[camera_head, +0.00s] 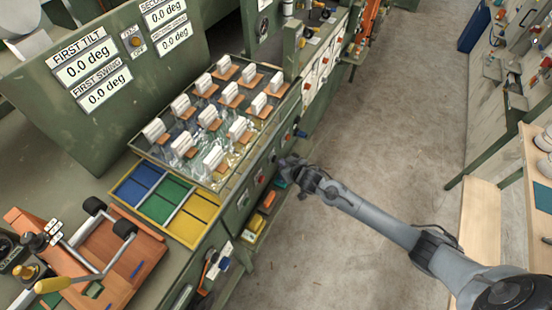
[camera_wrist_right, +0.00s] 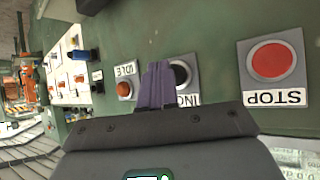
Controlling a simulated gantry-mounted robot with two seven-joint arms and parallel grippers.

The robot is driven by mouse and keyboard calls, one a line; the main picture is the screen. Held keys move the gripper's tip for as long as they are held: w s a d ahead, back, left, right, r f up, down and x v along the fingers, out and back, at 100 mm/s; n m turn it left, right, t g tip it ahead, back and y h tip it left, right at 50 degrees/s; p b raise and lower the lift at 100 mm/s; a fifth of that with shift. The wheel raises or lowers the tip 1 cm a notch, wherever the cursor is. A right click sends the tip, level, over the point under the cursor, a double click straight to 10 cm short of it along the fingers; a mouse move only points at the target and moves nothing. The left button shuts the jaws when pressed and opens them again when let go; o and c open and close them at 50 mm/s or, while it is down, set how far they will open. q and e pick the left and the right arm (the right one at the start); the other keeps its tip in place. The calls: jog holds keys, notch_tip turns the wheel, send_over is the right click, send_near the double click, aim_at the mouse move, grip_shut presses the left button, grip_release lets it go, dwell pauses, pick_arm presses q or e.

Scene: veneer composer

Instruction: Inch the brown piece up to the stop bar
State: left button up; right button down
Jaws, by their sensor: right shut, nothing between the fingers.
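My right gripper (camera_head: 284,162) reaches the front panel of the green machine from the right. In the right wrist view its purple fingers (camera_wrist_right: 157,84) are shut and empty, in front of a black button (camera_wrist_right: 181,74). They partly cover that button and its label, which starts with "IN"; I cannot tell whether they touch it. Several brown pieces (camera_head: 229,98) with white blocks on them stand on the clear-covered bed. I cannot tell which brown piece is meant, nor make out a stop bar. My left gripper is out of view.
A tray with blue, green and yellow sections (camera_head: 166,203) and a brown wooden fixture (camera_head: 140,262) lie at the left. The floor (camera_head: 365,130) is clear.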

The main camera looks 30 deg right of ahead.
jog(key=shift+s+d, duration=0.2)
jog(key=shift+s, duration=0.1)
jog(key=s+d+p, duration=0.1)
jog(key=s, duration=0.1)
jog(key=s+d+p, duration=0.1)
jog(key=s+p, duration=0.1)
jog(key=shift+s+d, duration=0.2)
dwell(0.4)
dwell(0.4)
